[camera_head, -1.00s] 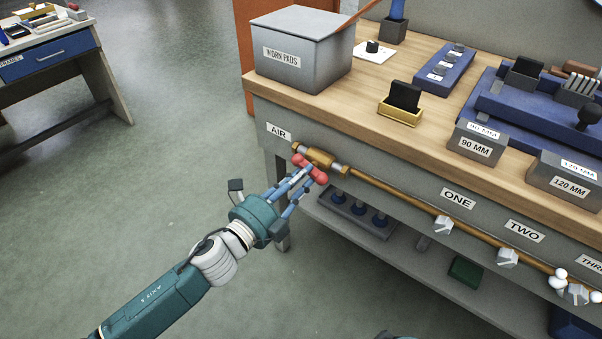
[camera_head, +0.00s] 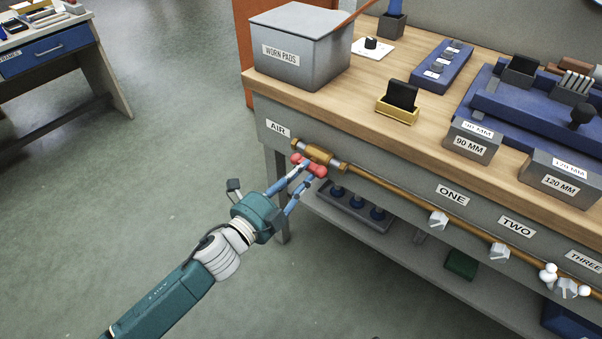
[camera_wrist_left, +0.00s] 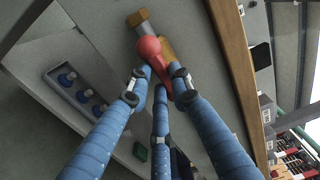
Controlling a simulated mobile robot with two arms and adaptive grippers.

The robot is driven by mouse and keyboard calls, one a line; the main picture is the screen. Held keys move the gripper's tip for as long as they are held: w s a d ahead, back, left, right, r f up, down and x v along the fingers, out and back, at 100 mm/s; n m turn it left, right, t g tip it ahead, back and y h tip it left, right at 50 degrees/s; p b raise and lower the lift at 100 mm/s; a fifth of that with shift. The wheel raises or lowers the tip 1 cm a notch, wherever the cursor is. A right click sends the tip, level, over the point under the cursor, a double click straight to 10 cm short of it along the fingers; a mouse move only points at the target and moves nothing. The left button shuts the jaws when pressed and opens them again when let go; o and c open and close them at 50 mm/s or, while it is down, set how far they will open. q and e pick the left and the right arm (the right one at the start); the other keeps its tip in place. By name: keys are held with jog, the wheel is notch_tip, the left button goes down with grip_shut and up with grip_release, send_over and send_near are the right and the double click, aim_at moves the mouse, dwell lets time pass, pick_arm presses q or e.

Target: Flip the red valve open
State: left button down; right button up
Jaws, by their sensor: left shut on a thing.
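The red valve handle (camera_head: 315,168) sits on a brass valve body (camera_head: 318,154) at the left end of a brass pipe, below the AIR label (camera_head: 278,129) on the bench front. My left gripper (camera_head: 305,172) is at the handle, its blue fingers shut on it. In the left wrist view the red handle (camera_wrist_left: 150,50) shows between the fingertips, its rounded end up and left across the brass body (camera_wrist_left: 166,44). The fingers hide part of the handle. My right gripper is not in view.
The brass pipe (camera_head: 400,192) runs right along the bench front past labels ONE, TWO and THREE, with grey fittings (camera_head: 438,220) on it. A lower shelf (camera_head: 385,235) holds a tray with blue-topped items (camera_head: 355,204). Open floor lies left of the bench.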

pick_arm(q)
jog(key=c, duration=1.5)
grip_release()
jog(key=shift+c, duration=0.2)
jog(key=v, duration=1.2)
jog(key=shift+f, duration=0.1)
